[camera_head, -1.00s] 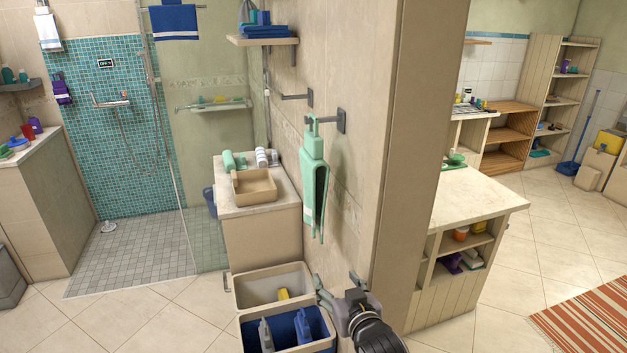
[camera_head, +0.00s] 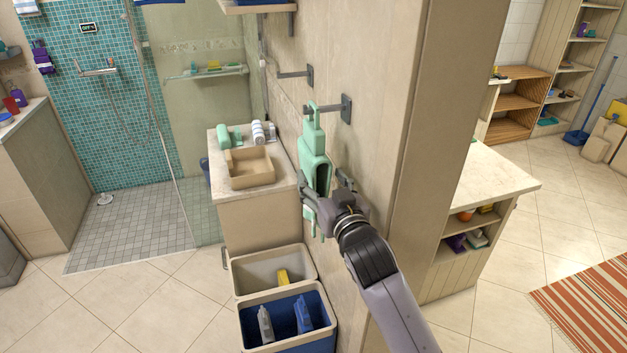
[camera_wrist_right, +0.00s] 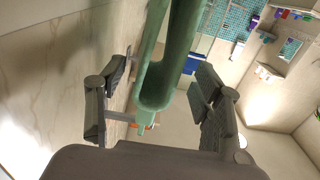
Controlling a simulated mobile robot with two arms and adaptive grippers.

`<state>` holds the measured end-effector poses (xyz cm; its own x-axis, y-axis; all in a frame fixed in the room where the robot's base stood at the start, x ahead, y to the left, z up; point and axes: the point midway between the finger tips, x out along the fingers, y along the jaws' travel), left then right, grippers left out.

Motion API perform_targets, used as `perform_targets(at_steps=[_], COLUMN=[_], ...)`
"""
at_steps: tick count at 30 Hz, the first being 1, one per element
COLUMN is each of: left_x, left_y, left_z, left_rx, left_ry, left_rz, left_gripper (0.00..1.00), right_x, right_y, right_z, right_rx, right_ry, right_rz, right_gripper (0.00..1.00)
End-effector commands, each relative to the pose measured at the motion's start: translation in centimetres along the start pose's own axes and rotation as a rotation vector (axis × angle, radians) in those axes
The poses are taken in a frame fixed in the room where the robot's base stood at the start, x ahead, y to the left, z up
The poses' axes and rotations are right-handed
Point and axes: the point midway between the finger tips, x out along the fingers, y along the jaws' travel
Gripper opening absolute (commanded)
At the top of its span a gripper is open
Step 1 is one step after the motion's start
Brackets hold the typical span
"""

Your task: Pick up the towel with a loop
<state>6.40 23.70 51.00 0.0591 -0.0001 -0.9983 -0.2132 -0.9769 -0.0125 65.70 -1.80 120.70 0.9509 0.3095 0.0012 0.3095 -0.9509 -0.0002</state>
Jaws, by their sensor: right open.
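In the right wrist view the towel (camera_wrist_right: 168,75) comes down between the two spread fingers of the right gripper (camera_wrist_right: 160,92), with space on each side. The fingers are open and do not look closed on the cloth. My left gripper is not in view.
A second wall hook (camera_head: 295,75) is empty. A counter (camera_head: 222,194) with a tan basin (camera_head: 251,168) stands behind the towel. Two bins (camera_head: 240,275) (camera_head: 247,330) stand below. The wall corner (camera_head: 400,150) is close on the right.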

Motion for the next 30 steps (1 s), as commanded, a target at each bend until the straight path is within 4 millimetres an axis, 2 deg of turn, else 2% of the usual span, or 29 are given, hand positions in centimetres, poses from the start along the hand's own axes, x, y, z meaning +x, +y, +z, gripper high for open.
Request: perform_targets(at_steps=[4, 8, 12, 15, 21, 30], left_x=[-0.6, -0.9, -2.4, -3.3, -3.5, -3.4], left_y=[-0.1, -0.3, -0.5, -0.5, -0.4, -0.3], left_z=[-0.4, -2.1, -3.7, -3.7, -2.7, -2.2], left_rx=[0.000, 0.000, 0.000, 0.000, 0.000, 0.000], left_ry=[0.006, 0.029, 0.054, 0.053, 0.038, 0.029], left_rz=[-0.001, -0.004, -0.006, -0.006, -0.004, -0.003], left_gripper=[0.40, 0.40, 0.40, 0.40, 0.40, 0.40], right_x=[1.4, 2.0, 3.6, 5.0, 6.7, 6.9], right_y=[0.0, 0.0, 0.1, 0.2, 0.2, 0.2], right_z=[-0.1, -0.2, -1.0, -1.3, -0.8, -0.7], right_rx=[-0.002, -0.001, -0.001, -0.001, -0.001, 0.000], right_ry=[0.000, -0.001, -0.001, -0.002, -0.002, 0.000], right_rz=[0.001, 0.001, 0.000, 0.000, 0.001, 0.000], right_gripper=[0.61, 0.61, 0.61, 0.61, 0.61, 0.59])
